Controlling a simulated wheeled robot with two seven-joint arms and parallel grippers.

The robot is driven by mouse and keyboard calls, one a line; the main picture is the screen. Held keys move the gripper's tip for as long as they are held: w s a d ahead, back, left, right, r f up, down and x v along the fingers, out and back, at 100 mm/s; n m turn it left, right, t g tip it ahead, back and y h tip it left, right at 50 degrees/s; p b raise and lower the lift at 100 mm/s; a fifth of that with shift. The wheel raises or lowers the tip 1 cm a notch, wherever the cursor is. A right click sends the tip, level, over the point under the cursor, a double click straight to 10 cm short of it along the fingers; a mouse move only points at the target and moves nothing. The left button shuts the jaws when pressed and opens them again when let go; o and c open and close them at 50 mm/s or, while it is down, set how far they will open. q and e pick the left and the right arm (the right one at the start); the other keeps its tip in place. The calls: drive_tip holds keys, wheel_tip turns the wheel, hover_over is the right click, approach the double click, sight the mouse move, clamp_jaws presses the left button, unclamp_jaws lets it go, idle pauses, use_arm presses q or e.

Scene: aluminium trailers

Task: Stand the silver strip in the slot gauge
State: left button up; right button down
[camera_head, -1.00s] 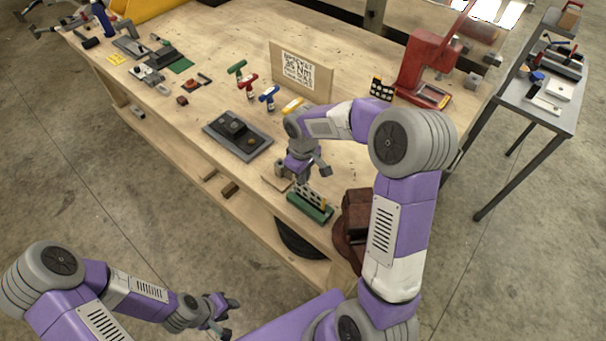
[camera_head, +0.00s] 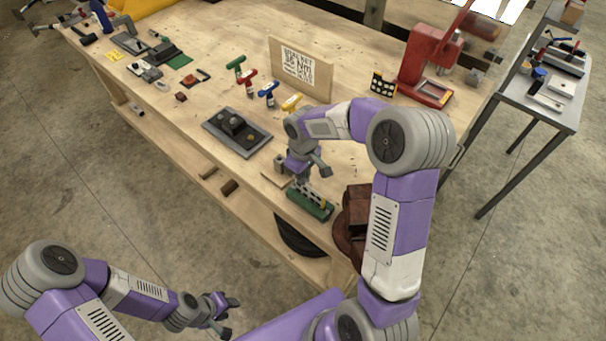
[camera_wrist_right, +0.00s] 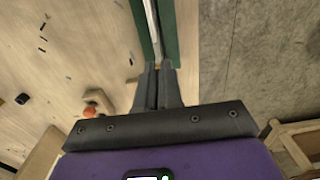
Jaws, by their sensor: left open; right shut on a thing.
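The slot gauge, a green block with a slotted grey top (camera_head: 309,201), stands near the bench's front edge, just left of a dark red-brown machine. My right gripper (camera_head: 308,176) points down right above and behind it. In the right wrist view the gripper (camera_wrist_right: 158,68) is shut on a thin silver strip (camera_wrist_right: 151,22), which runs away from the fingertips over the green gauge (camera_wrist_right: 185,35). I cannot tell whether the strip is in a slot or only above it. In the head view the strip cannot be made out. My left gripper (camera_head: 230,316) is open and empty, low in front of the bench.
A dark grey plate with a raised block (camera_head: 237,133) lies left of the gauge. Several coloured T-handle tools (camera_head: 268,92) stand before a lettered board (camera_head: 300,69). The red-brown machine (camera_head: 352,218) is close on the right; a red press (camera_head: 428,65) stands farther back.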

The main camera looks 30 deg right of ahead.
drive_tip(key=shift+f+b, duration=0.6)
drive_tip(key=shift+f, duration=0.3)
drive_tip(key=c, duration=1.2)
unclamp_jaws()
drive_tip(key=shift+r, duration=0.1)
wheel_tip(320, 180, up, 8)
drive_tip(key=shift+f+p, duration=0.2)
drive_tip(key=shift+p, duration=0.3)
